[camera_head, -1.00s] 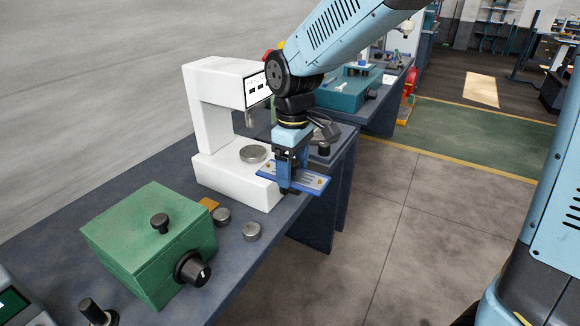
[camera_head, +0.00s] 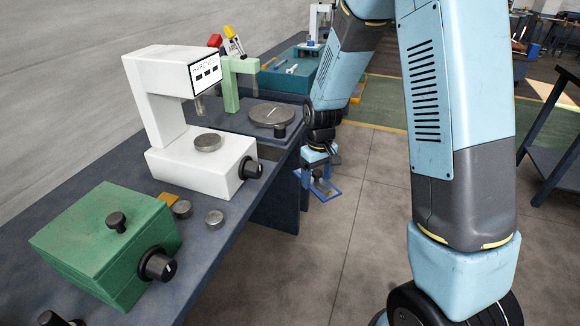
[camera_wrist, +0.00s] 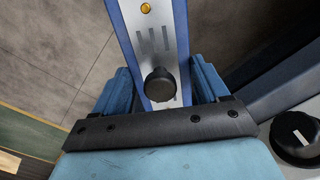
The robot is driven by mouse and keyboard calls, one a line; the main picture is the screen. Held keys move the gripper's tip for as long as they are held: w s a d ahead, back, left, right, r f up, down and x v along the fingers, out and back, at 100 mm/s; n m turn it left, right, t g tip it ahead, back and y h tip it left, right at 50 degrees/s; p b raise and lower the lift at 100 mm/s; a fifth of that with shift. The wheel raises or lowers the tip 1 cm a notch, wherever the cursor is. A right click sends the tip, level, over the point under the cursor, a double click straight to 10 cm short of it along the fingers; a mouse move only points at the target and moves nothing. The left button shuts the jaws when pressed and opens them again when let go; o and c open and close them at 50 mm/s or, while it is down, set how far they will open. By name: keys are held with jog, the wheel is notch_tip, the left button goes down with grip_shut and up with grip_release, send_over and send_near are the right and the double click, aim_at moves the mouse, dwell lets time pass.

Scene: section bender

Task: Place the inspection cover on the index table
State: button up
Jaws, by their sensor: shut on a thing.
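The inspection cover (camera_head: 327,188) is a blue-edged plate with a pale silver face. In the wrist view it (camera_wrist: 152,42) shows a black knob and a brass screw. My gripper (camera_head: 319,173) is shut on the cover and holds it off the bench's right edge, over the floor. The fingers in the wrist view (camera_wrist: 162,88) stand on both sides of the knob. A round grey disc on a dark base, apparently the index table (camera_head: 271,112), is on the bench behind and left of my gripper. The cover is apart from it.
A white hardness tester (camera_head: 165,120) stands left of the disc, with a green post (camera_head: 231,85) behind. A green box (camera_head: 105,240) and small metal pucks (camera_head: 214,218) are nearer on the bench. A teal station (camera_head: 291,72) is farther back.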

jog(key=w+d+f+m, duration=0.5)
jog(key=w+d+f, duration=0.4)
jog(key=d+f, duration=0.4)
jog(key=shift+w+m, duration=0.25)
jog(key=shift+m, duration=0.15)
